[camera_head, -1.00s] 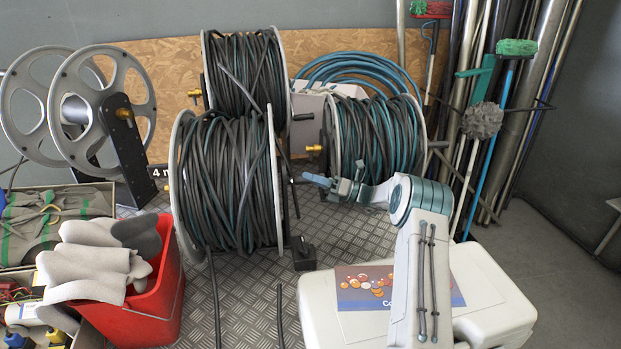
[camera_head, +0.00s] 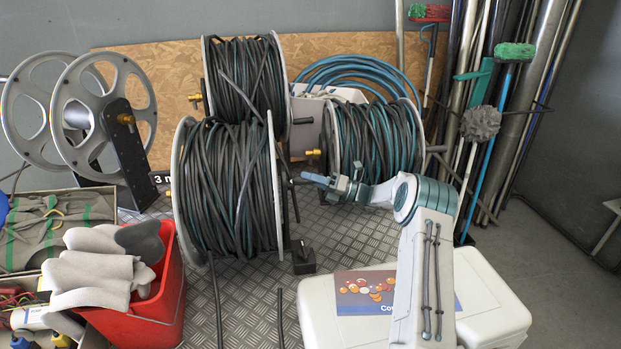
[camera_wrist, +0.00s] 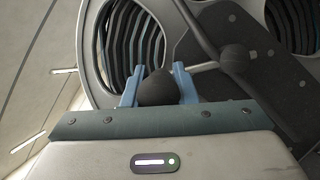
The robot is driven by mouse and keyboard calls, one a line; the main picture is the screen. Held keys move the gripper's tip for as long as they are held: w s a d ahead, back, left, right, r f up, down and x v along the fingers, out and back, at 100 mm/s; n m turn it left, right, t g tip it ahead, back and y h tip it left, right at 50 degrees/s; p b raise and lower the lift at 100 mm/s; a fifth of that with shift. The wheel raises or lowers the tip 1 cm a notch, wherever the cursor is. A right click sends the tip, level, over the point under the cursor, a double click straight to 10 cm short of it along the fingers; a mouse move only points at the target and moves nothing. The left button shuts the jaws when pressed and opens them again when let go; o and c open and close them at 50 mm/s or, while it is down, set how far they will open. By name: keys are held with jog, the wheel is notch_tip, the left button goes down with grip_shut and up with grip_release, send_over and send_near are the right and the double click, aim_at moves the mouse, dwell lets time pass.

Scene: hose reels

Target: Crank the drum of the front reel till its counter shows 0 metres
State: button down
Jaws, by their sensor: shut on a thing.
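The front reel (camera_head: 232,190) stands mid-left in the head view, wound with dark and teal hose between pale flanges. Its counter (camera_head: 163,179) shows behind the left flange and reads "3 m", partly covered by the reel. My gripper (camera_head: 312,179) is at the right side of this reel, with its blue fingers pointing left. In the wrist view the two fingers are shut on a dark round crank knob (camera_wrist: 157,90). The reel's flange (camera_wrist: 98,70) and hose show behind it. The head view hardly shows the knob.
Another full reel (camera_head: 375,135) stands right behind my gripper, and one (camera_head: 245,75) stands behind the front reel. An empty reel (camera_head: 85,120) is at left. A red bucket (camera_head: 150,305) with gloves and a white case (camera_head: 490,300) stand in front. Poles (camera_head: 480,130) lean at right.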

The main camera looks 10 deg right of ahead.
jog(key=w+r+m+p, duration=0.1)
jog(key=w+r+m+h+p, duration=0.1)
jog(key=m, duration=0.1)
jog(key=w+m+p, duration=0.1)
jog(key=shift+w+d+r+m+t+h, duration=0.1)
jog(key=shift+w+r+m+t+h, duration=0.2)
jog(key=shift+r+t, duration=0.1)
jog(key=shift+w, duration=0.1)
dwell(0.4)
jog(key=c, duration=1.2)
grip_release()
jog(key=shift+o, duration=0.2)
jog(key=b+v, duration=0.3)
jog(key=v, duration=1.1)
